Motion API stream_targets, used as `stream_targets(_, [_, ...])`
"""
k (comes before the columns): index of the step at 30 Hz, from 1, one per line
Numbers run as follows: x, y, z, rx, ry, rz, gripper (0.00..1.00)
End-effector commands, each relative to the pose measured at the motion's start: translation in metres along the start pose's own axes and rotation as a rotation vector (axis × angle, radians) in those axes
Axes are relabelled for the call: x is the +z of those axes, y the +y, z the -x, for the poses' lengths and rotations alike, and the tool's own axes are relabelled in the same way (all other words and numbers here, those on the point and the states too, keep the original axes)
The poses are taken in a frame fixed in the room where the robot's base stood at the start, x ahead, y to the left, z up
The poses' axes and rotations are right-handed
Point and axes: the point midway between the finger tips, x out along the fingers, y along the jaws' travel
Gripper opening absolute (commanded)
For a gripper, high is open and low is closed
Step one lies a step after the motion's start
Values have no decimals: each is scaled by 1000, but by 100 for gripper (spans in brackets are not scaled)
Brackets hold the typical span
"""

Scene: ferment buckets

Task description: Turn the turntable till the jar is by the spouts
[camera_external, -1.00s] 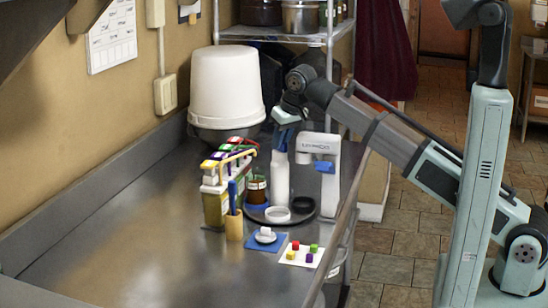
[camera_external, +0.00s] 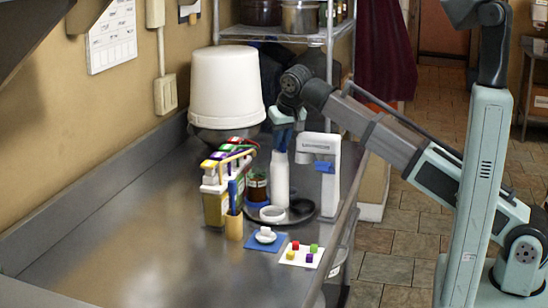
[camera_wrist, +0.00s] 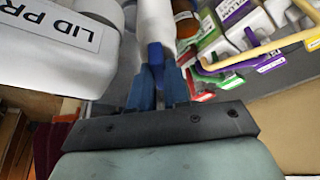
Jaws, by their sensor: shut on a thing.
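The dark round turntable (camera_external: 309,216) sits on the steel counter. A tall white bottle-shaped post (camera_external: 281,180) stands upright near its middle. My gripper (camera_external: 282,148) comes down from above with blue fingers shut on the top of this post. In the wrist view, the fingers (camera_wrist: 157,75) meet the white post (camera_wrist: 155,22). The brown jar (camera_external: 257,190) is on the turntable's left side, beside the cartons with coloured spouts (camera_external: 226,162). It shows partly in the wrist view (camera_wrist: 186,22). A white ring (camera_external: 272,214) lies at the turntable's front.
The white lid press (camera_external: 319,148) stands close on the right. A tan cup with a blue pen (camera_external: 234,225), a blue mat (camera_external: 265,242) and a card with coloured cubes (camera_external: 301,255) are in front. A large white bucket (camera_external: 226,88) is behind. The left front counter is clear.

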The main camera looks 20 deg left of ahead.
Motion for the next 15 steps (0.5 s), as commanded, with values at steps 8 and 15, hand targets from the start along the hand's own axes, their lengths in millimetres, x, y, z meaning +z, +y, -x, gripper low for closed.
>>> stream_targets(8, [7,2,-4,4,-17,1,23])
stream_targets(15, [5,1,-3,2,-13,2,42])
